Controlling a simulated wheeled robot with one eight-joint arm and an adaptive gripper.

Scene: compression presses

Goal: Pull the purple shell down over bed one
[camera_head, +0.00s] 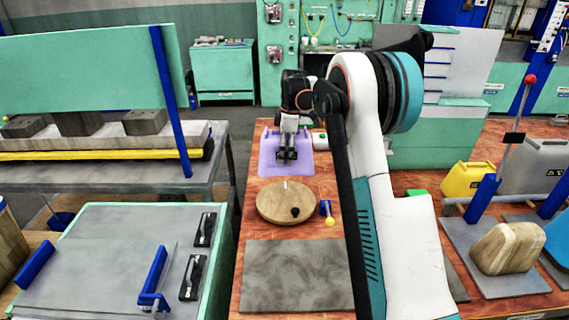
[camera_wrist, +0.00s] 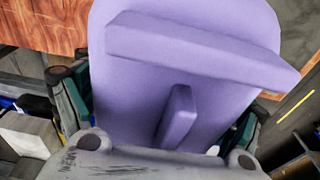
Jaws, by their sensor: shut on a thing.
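The purple shell (camera_head: 270,160) is at the far end of the red-brown table in the head view, under and around my gripper (camera_head: 287,155). In the wrist view the shell (camera_wrist: 235,35) fills the middle, a rounded purple panel with a long bar across it and a short upright rib (camera_wrist: 178,115). My gripper is shut on the shell. Parts of the gripper show at both sides of it, but the fingertips and exact contact are hidden. No label in view marks which surface is bed one.
A round wooden board (camera_head: 280,212) with a black knob and a blue-yellow lever (camera_head: 327,210) lie nearer on the table. A grey slab (camera_head: 292,282) is nearest. A green-rimmed box (camera_head: 110,250) stands left. A wooden block (camera_head: 505,248) and yellow container (camera_head: 466,180) are right.

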